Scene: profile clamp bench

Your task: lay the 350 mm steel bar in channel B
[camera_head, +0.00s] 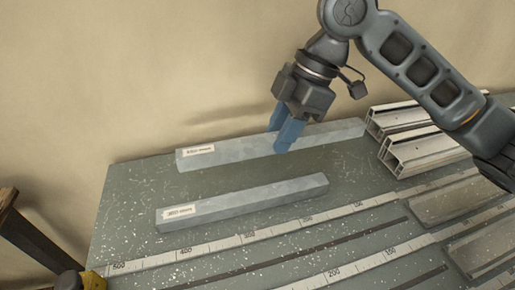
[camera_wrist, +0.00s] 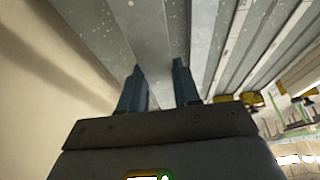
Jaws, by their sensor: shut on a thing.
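Two grey steel bars show in the head view. The rear bar (camera_head: 235,149) is the longer one; its label is too blurred to read for certain. The front bar (camera_head: 245,201) is shorter, lies on the bench and has a label that seems to read 350 mm. My gripper (camera_head: 281,141) points down and is shut on the rear bar, right of its middle. In the wrist view, my two blue fingers (camera_wrist: 160,83) stand either side of the held bar (camera_wrist: 142,28). I cannot tell whether this bar is resting or slightly raised. No channel letter is readable.
The grey bench (camera_head: 130,205) has scales (camera_head: 245,240) and dark grooves (camera_head: 300,242) along its front. Pale hollow profiles (camera_head: 425,146) lie at the right, near the rear bar's end. Flat grey plates (camera_head: 445,204) lie at the right front. A wall (camera_head: 120,75) stands close behind.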

